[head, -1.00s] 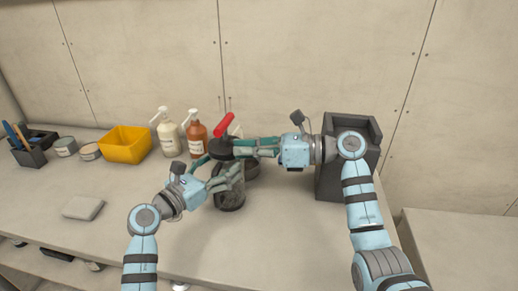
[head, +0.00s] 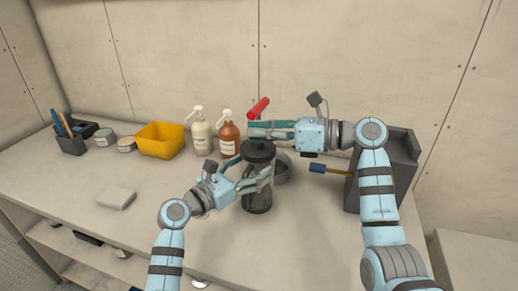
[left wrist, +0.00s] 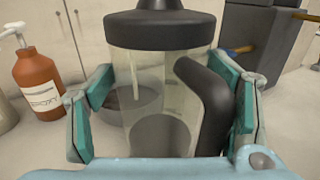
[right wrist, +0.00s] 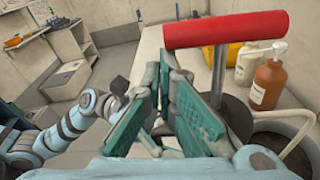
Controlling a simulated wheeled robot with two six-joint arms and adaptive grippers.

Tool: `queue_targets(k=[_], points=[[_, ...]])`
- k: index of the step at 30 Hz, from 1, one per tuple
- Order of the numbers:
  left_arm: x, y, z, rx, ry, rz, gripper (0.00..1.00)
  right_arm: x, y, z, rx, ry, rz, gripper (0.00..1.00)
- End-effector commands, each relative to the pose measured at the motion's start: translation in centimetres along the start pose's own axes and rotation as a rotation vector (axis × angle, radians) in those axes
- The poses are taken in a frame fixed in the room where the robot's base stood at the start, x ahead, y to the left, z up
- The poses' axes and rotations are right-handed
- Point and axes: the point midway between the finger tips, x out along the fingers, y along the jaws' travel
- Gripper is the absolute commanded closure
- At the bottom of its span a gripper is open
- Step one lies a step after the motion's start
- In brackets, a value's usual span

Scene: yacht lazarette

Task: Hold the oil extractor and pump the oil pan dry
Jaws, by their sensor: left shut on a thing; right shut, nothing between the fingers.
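The oil extractor (head: 257,200) stands upright on the bench: a clear cylinder with a black lid and side handle, topped by a red T-handle (head: 258,108). In the left wrist view, its clear body (left wrist: 155,75) sits between my left fingers. My left gripper (head: 254,178) is shut on the body. My right gripper (head: 254,130) is shut and empty just below the red handle, beside the metal shaft (right wrist: 218,72), which stands out above the lid. I cannot tell whether it touches the shaft. The dark round oil pan (head: 283,170) is behind the extractor, partly hidden; its oil level is unclear.
A white pump bottle (head: 200,132), a brown pump bottle (head: 229,138) and a yellow bin (head: 160,140) stand at the back left. A grey block (head: 117,197) lies at left.

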Motion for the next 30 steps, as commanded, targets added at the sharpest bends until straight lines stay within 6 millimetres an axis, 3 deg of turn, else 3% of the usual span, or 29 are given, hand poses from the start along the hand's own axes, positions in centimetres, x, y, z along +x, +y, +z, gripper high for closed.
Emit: queue_targets(k=[4, 17, 20, 27, 30], points=[[0.0, 0.0, -0.1, 0.0, 0.003, 0.0, 0.66, -0.3, 0.4, 2.2, -0.004, -0.005, -0.001, 1.0], [0.0, 0.0, -0.2, -0.001, 0.005, 0.0, 0.66, -0.8, 0.4, 2.5, -0.004, -0.006, -0.003, 1.0], [0.0, 0.0, -0.2, -0.001, 0.005, 0.0, 0.66, -2.4, 0.3, 2.4, -0.006, -0.005, -0.005, 1.0], [0.0, 0.0, -0.3, -0.002, 0.006, 0.0, 0.66, -8.3, 0.2, 2.2, -0.001, -0.001, -0.005, 1.0], [0.0, 0.0, -0.3, -0.002, 0.005, -0.001, 0.66, -9.8, 0.2, 2.2, 0.002, 0.0, -0.003, 1.0]])
